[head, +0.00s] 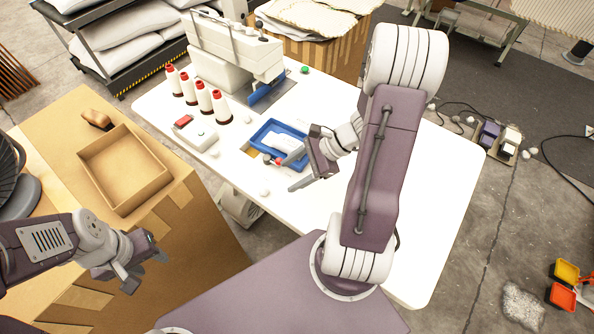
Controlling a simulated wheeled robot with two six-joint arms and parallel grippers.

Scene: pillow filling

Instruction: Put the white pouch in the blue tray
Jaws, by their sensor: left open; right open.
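The blue tray (286,125) lies on the white table, in front of the sewing machine. A white, flat item that looks like the white pouch (280,142) lies inside it, partly hidden by my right gripper. My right gripper (285,175) is open at the tray's near right side, with one finger close to or over the tray's near edge. No item shows held between its fingers. My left gripper (148,273) is open and empty at the lower left, over the cardboard-coloured surface, far from the tray.
A white sewing machine (235,50) stands at the back of the table (420,190). Several red-topped thread cones (203,97) and a small white box (197,134) stand left of the tray. A small red item (277,161) and white balls lie nearby. An open cardboard box (124,170) is at left.

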